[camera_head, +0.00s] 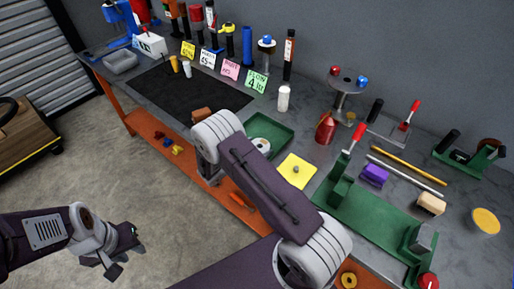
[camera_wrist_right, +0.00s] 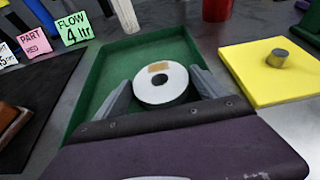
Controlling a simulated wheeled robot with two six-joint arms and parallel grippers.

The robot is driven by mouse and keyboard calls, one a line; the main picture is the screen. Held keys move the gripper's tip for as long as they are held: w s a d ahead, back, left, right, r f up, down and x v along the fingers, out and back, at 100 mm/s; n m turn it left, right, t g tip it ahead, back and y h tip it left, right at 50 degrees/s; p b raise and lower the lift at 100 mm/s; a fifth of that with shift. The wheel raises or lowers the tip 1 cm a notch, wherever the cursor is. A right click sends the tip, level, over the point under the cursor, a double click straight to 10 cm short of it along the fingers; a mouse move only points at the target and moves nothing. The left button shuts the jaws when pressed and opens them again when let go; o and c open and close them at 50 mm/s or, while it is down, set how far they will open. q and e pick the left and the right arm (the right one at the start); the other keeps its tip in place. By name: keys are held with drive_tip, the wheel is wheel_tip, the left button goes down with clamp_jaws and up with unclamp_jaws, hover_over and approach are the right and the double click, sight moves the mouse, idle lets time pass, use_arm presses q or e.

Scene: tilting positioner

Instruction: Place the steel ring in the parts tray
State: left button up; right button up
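The steel ring (camera_wrist_right: 146,93), a pale disc with a round hole and a tan patch, is over the green parts tray (camera_wrist_right: 174,47). In the head view the ring (camera_head: 262,145) shows within the outline of the tray (camera_head: 283,132), partly hidden by my right arm. My right gripper (camera_wrist_right: 161,84) has one finger against each side of the ring. Whether the ring touches the tray floor is hard to tell. My left gripper (camera_head: 128,254) is open and empty, over the floor left of the bench.
A yellow plate (camera_head: 292,172) with a small metal peg lies right of the tray. A red can (camera_head: 325,129) and a white bottle (camera_head: 284,98) stand behind it. A black mat (camera_head: 165,95) lies left. A green fixture (camera_head: 375,222) stands at right.

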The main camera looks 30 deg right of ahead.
drive_tip(key=shift+r, duration=0.1)
drive_tip(key=shift+a+r, duration=0.15)
drive_tip(key=v, duration=1.1)
drive_tip(key=shift+s+a+r+b, duration=0.15)
drive_tip(key=shift+a+r+b, duration=0.05)
drive_tip(key=shift+a+b, duration=0.1)
drive_tip(key=s+d+m+g+y, duration=0.1)
drive_tip(key=s+m, duration=0.1)
drive_tip(key=s+d+m+g, duration=0.1)
drive_tip(key=s+m+g, duration=0.1)
drive_tip(key=s+d+m+g+y, duration=0.1)
drive_tip(key=s, duration=0.2)
drive_tip(key=shift+s+d+r+m+g+y, duration=0.1)
drive_tip(key=shift+d+r+m+g+y, duration=0.05)
drive_tip(key=shift+m+g+y, duration=0.2)
drive_tip(key=s+a+r+m+y, duration=0.1)
drive_tip(key=s+m+y, duration=0.3)
drive_tip(key=m, duration=0.4)
drive_tip(key=s+a+r+m+y, duration=0.1)
drive_tip(key=s+a+m+y, duration=0.3)
drive_tip(key=m, duration=0.5)
drive_tip(key=shift+s+a+r+y, duration=0.2)
drive_tip(key=shift+s+r+y, duration=0.2)
drive_tip(key=shift+s+y, duration=0.5)
drive_tip(key=shift+w, duration=0.1)
